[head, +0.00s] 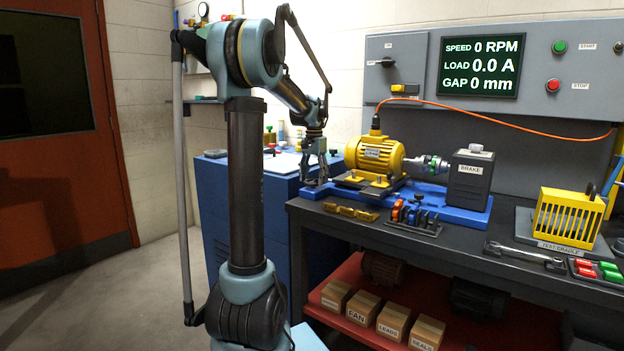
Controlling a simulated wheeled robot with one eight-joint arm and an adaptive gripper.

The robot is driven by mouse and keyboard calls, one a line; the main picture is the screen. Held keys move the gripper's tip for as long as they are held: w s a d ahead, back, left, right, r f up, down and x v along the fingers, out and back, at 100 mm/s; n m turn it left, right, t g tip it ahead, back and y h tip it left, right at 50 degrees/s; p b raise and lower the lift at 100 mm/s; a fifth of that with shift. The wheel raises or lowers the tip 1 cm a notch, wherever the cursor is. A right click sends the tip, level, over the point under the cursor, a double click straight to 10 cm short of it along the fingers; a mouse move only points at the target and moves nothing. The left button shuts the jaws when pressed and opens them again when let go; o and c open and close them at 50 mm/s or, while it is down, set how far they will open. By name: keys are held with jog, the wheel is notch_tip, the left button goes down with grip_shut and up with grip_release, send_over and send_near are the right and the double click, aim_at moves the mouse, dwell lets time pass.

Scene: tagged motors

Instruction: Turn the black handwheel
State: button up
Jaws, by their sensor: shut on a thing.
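My gripper (314,176) points down at the left end of the blue base (464,213) on the bench. Its fingers are closed around a small dark part there, which looks like the black handwheel (315,183). The fingers hide most of the wheel, and its angle cannot be made out. The yellow motor (375,154) sits on the blue base just right of my gripper. A silver coupling (430,164) stands between the motor and the grey brake block (470,180). The screen (481,66) reads speed 0 RPM, load 0.0 A and gap 0 mm.
Yellow clamp-like parts (350,212) and a rack of coloured tools (414,217) lie in front of the base. An orange cable (500,113) runs from the motor to the right. A wrench (524,256) and yellow test cradle (568,218) are at right. A blue cabinet (213,200) stands left.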

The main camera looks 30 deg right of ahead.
jog(key=n, duration=0.4)
jog(key=shift+w+n, duration=0.2)
jog(key=shift+n, duration=0.1)
jog(key=n, duration=0.3)
jog(key=shift+n, duration=0.4)
jog(key=n, duration=0.4)
jog(key=shift+w+a, duration=0.1)
jog(key=shift+a, duration=0.05)
jog(key=n, duration=0.9)
jog(key=shift+a+n, duration=0.15)
jog(key=shift+n, duration=0.15)
jog(key=n, duration=0.9)
jog(key=shift+s, duration=0.2)
jog(key=shift+n, duration=1.7)
